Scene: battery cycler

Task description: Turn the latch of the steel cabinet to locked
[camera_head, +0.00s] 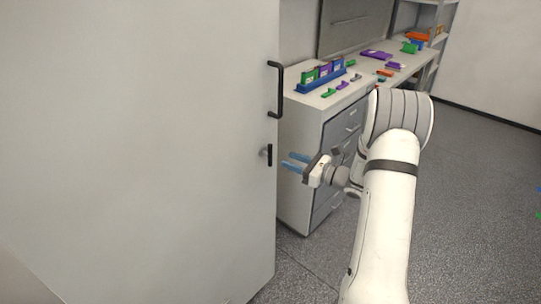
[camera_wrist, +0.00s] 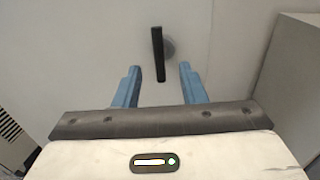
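The steel cabinet (camera_head: 140,150) fills the left of the head view, its door flat and pale grey. Its latch (camera_head: 269,155) is a short black bar below the black door handle; the bar stands upright. In the wrist view the latch (camera_wrist: 158,54) is near upright on a round grey base, ahead of and between my fingers. My gripper (camera_head: 291,162) points at the door from the right, with blue fingers apart and nothing between them. In the wrist view my gripper (camera_wrist: 158,82) is open, its fingertips either side of the latch's lower end. Contact cannot be told.
A black door handle (camera_head: 276,90) juts out above the latch. A grey drawer unit (camera_head: 325,165) stands right behind the cabinet's edge, with a blue rack (camera_head: 322,80) and small coloured parts on its top.

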